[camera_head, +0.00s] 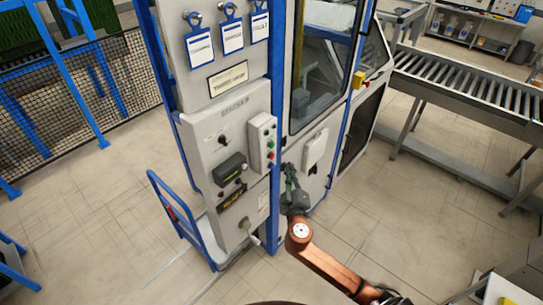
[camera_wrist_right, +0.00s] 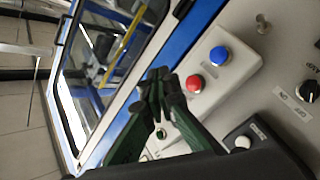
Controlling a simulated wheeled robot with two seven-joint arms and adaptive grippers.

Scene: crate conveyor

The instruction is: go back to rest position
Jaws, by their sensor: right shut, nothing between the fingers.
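My right arm comes up from the bottom of the head view, and my right gripper (camera_head: 289,170) is in front of the machine cabinet, just right of its button box (camera_head: 262,142). In the right wrist view the gripper (camera_wrist_right: 160,88) has its fingertips together with nothing between them. Behind the fingers are a red button (camera_wrist_right: 195,83) and a blue button (camera_wrist_right: 219,56) on the button box. I cannot tell from the pictures whether the fingers touch the box. My left gripper is not seen.
The cabinet's grey control panel (camera_head: 205,130) stands close to my arm, with a windowed door (camera_head: 318,75) to its right. A blue-railed cart (camera_head: 172,215) is at its lower left. A roller conveyor (camera_head: 465,85) is at right. The floor (camera_head: 400,215) between is clear.

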